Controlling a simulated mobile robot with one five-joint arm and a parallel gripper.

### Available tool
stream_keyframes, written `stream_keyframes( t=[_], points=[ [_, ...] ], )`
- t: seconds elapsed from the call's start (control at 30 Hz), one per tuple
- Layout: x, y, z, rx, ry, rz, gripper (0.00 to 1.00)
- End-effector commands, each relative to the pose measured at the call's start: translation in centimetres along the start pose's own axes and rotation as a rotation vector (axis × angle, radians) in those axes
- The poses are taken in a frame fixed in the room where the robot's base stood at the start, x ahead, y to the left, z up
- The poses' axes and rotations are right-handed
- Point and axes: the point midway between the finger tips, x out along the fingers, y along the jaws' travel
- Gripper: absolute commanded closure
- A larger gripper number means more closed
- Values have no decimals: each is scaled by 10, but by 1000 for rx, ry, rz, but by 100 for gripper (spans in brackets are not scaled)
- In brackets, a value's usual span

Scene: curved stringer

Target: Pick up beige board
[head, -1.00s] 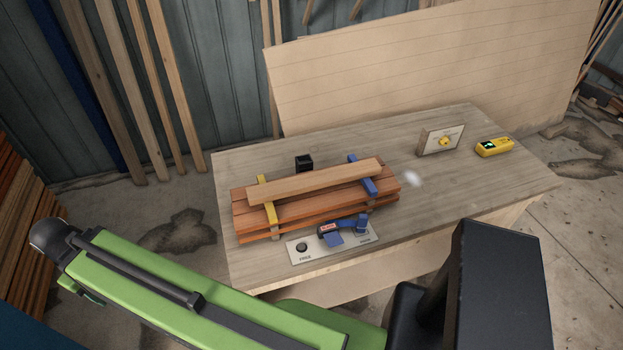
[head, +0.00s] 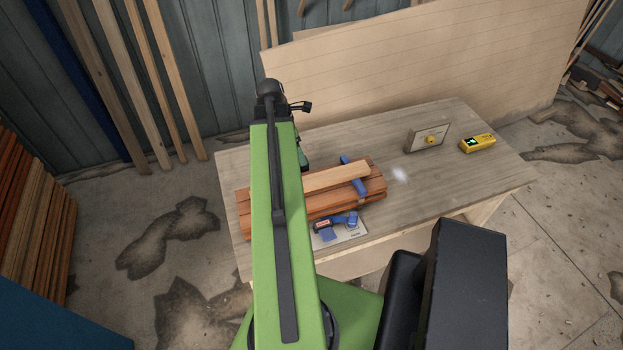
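The beige board (head: 335,178) lies on top of a stack of reddish-brown boards (head: 345,199) on the workbench. Its right part shows, with a blue clamp (head: 353,176) standing near its right end.
The workbench (head: 430,190) is clear in its middle right. A small upright panel with a yellow knob (head: 428,139) and a yellow device (head: 477,143) stand at the right. A blue-and-red tool (head: 337,222) lies on a plate in front of the stack. A large sheet (head: 430,70) leans behind.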

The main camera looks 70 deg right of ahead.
Motion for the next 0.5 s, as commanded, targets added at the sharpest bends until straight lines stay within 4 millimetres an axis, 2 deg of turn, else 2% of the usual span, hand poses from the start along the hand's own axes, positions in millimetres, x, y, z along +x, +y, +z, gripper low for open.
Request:
stream_keyframes(
  t=[0.17, 0.5],
  points=[
    [24, 0, -3, 1, 0, 0, 18],
    [97, 1, -5, 1, 0, 1, 18]
  ],
)
